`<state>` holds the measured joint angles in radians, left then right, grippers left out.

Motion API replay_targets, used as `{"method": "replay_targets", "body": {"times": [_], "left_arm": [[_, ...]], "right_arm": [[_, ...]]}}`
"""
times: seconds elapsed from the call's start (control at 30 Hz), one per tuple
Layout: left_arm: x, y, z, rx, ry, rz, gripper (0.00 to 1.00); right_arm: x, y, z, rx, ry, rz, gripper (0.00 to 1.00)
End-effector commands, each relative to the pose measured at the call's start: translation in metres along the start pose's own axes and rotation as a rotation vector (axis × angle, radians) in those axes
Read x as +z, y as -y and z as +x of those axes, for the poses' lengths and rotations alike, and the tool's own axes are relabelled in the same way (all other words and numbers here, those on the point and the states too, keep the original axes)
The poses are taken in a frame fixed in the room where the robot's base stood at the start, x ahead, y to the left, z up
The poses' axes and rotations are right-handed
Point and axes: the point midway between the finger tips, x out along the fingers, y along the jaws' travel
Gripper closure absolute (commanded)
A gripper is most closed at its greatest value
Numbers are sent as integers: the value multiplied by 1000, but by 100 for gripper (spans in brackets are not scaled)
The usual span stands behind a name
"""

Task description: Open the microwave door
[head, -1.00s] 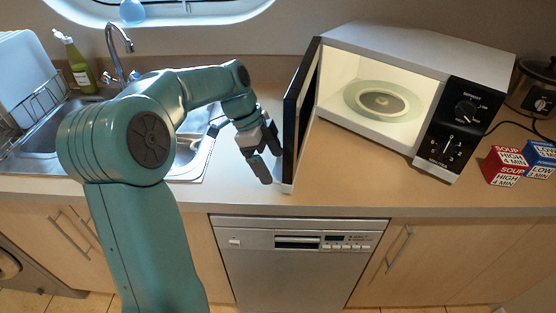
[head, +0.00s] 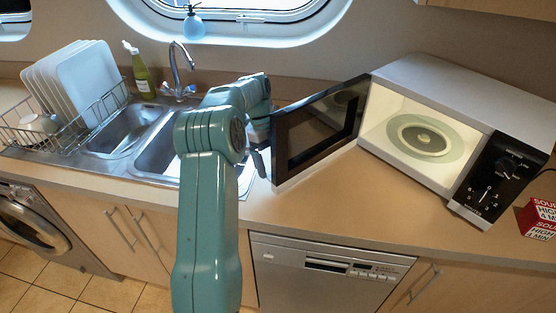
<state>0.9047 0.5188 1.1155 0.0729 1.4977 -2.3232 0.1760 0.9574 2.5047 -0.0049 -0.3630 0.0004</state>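The microwave (head: 410,130) stands on the counter with its lit inside and glass turntable (head: 424,137) in full view. Its black-framed door (head: 318,125) is swung wide open to the left, inner face towards me. My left gripper (head: 262,155) is at the door's free left edge, low down near the counter. My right gripper is out of view.
A red soup box (head: 538,218) sits right of the microwave. A sink (head: 125,130), tap (head: 182,65), green bottle (head: 142,75) and dish rack (head: 65,130) are to the left. The counter before the microwave is clear.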

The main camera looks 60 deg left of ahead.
Motion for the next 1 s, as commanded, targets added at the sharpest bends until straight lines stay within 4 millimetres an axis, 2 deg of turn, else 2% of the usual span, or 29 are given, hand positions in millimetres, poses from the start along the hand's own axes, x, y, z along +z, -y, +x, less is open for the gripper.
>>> {"method": "replay_targets", "body": {"times": [0.37,0.4,0.63,0.73,0.87,1.0], "left_arm": [[2,0,0,2,-1,8,65],[2,0,0,2,-1,8,0],[2,0,-1,1,0,6,0],[2,0,-9,0,0,5,0],[2,0,-33,-3,3,5,0],[2,0,-66,-2,2,4,0]], "right_arm": [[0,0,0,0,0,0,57],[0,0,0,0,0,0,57],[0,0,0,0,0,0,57],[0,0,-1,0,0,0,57],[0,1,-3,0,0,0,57],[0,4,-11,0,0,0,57]]}}
